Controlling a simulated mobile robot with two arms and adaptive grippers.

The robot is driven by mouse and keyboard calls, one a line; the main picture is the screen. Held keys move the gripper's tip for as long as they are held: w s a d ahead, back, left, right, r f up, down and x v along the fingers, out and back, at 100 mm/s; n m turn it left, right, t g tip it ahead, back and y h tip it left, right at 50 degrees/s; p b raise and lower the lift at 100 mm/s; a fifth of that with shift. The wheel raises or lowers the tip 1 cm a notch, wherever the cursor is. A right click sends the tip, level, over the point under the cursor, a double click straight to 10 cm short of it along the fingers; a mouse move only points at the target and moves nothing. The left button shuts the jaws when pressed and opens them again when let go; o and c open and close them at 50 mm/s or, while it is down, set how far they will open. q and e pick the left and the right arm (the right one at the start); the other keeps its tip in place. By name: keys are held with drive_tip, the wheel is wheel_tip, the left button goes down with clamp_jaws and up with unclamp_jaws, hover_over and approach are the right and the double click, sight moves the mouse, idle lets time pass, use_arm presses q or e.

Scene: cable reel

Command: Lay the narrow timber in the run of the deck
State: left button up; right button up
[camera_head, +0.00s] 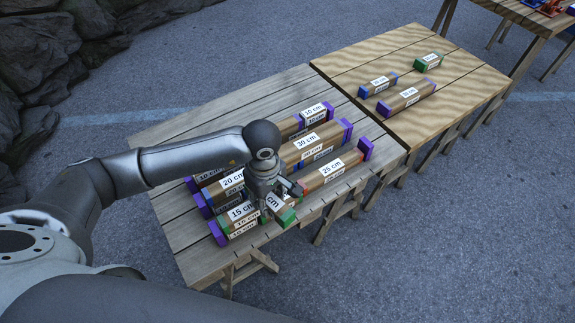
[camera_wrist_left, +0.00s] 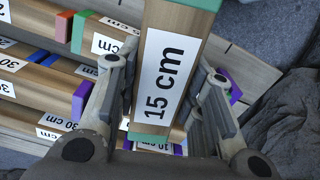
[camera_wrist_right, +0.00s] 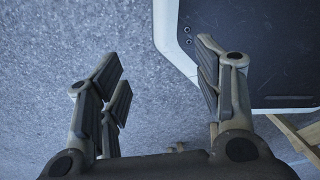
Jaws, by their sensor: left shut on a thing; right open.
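My left gripper (camera_head: 279,193) is shut on a timber with green ends (camera_wrist_left: 172,75), marked 15 cm in the left wrist view. It is over the near side of the grey plank table (camera_head: 192,262), among the stacked timbers. My fingers and wrist partly hide this timber in the head view. My right gripper (camera_wrist_right: 160,95) is open and empty above bare pavement; the head view does not show it. I cannot tell which piece is the narrow timber, nor where the run of the deck lies.
Labelled timbers with coloured ends, including a 30 cm one (camera_head: 318,142) and a 25 cm one (camera_head: 335,170), crowd the grey table.

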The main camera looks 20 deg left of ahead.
use_arm(q)
drive_tip(key=w+d+r+n, duration=0.2)
drive_tip(key=w+n, duration=0.7)
drive_tip(key=n, duration=0.6)
drive_tip(key=shift+n, duration=0.3)
drive_tip(key=shift+w+d+f+b, duration=0.15)
drive_tip(key=shift+f+b, duration=1.1)
drive_tip(key=shift+f, duration=0.65)
drive_tip(key=shift+w+a+f+b, duration=0.1)
drive_tip(key=shift+f+b, duration=1.1)
drive_tip(key=shift+f, duration=0.65)
use_arm(e)
wheel_tip(320, 180, down, 5)
drive_tip(key=shift+d+r, duration=0.1)
use_arm(q)
drive_tip(key=shift+f+b, duration=0.85)
drive_tip(key=shift+f, duration=0.1)
use_arm(e)
drive_tip(key=shift+s+a+f, duration=0.1)
drive_tip(key=shift+a+f, duration=0.55)
drive_tip(key=shift+f, duration=0.2)
use_arm(q)
drive_tip(key=o, duration=1.1)
drive_tip(key=shift+o, duration=0.2)
drive_tip(key=shift+r, duration=0.2)
wheel_tip(320, 180, up, 8)
drive_tip(key=shift+f, duration=0.15)
use_arm(e)
drive_tip(key=shift+d, duration=0.65)
